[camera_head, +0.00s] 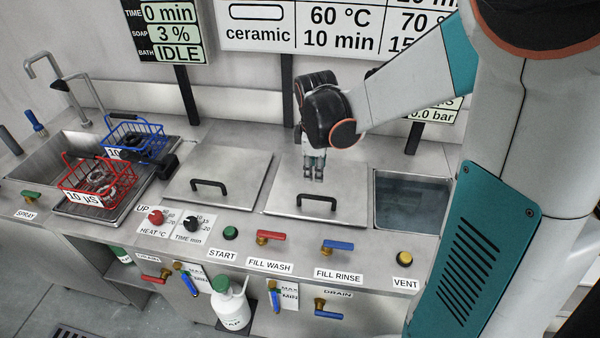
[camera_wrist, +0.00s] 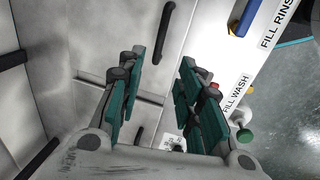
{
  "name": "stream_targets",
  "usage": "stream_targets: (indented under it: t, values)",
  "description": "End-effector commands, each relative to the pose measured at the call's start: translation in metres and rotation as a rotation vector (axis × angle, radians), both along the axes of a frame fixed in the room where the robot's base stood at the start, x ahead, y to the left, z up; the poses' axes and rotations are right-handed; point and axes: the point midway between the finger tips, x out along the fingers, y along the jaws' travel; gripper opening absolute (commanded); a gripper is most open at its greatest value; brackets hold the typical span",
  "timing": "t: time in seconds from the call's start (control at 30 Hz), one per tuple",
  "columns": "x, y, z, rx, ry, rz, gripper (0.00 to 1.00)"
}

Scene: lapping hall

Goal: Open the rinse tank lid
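Two flat steel lids with black handles show in the head view. The right-hand lid (camera_head: 283,190) lies flat beneath my gripper, its handle (camera_head: 318,201) near the front edge. No label on it shows which tank it covers. An open tank with water (camera_head: 408,205) stands to its right, partly hidden by my arm. My gripper (camera_head: 314,176) points down over this lid, behind the handle. In the wrist view my gripper (camera_wrist: 160,98) is open, its teal-padded fingers apart with nothing between them. The handle (camera_wrist: 154,35) shows beyond the fingertips, not gripped.
The other lid (camera_head: 228,166) lies flat to the left, beside a sink with a red basket (camera_head: 98,183) and a blue basket (camera_head: 135,139). Red (camera_head: 271,236) and blue (camera_head: 338,245) valve levers line the front edge. Sign posts (camera_head: 287,90) stand behind the lids.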

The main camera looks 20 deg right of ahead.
Motion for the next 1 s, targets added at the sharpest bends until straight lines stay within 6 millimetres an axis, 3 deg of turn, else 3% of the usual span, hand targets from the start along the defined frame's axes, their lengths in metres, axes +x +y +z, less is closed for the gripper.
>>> stream_targets:
  t: [0.6,0.8,1.0]
  values:
    - [0.017,-0.012,-0.107,0.001,-0.002,-0.002,0.33]
    - [0.021,-0.014,-0.127,0.001,-0.002,-0.002,0.33]
    - [0.022,-0.015,-0.133,0.000,-0.001,-0.001,0.33]
